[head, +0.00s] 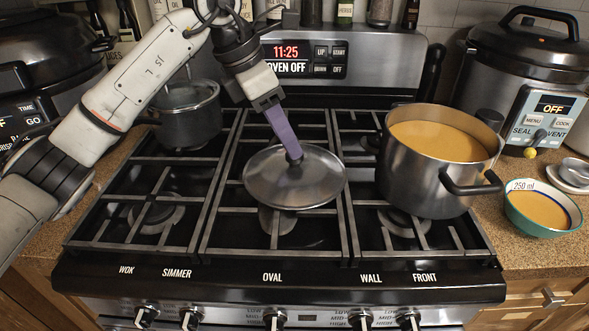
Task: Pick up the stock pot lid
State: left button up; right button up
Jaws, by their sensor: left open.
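The gripper is open, and I cannot tell whether the fingers touch the knob. The large stock pot (415,174) stands uncovered at the right of the stove, full of orange soup. My right gripper is not in view.
A small lidded pot (190,117) stands at the back left burner, behind my left arm. A bowl of orange soup (540,208) and a pressure cooker (528,75) are on the right counter. Bottles line the back. The front left grates are clear.

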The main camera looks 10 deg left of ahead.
pick_arm(q)
jog(key=shift+x, duration=1.85)
jog(key=c, duration=1.1)
jog(key=shift+r, duration=0.1)
jog(key=shift+c, duration=0.2)
notch_tip(320, 180, up, 10)
jog(key=shift+f, duration=0.1)
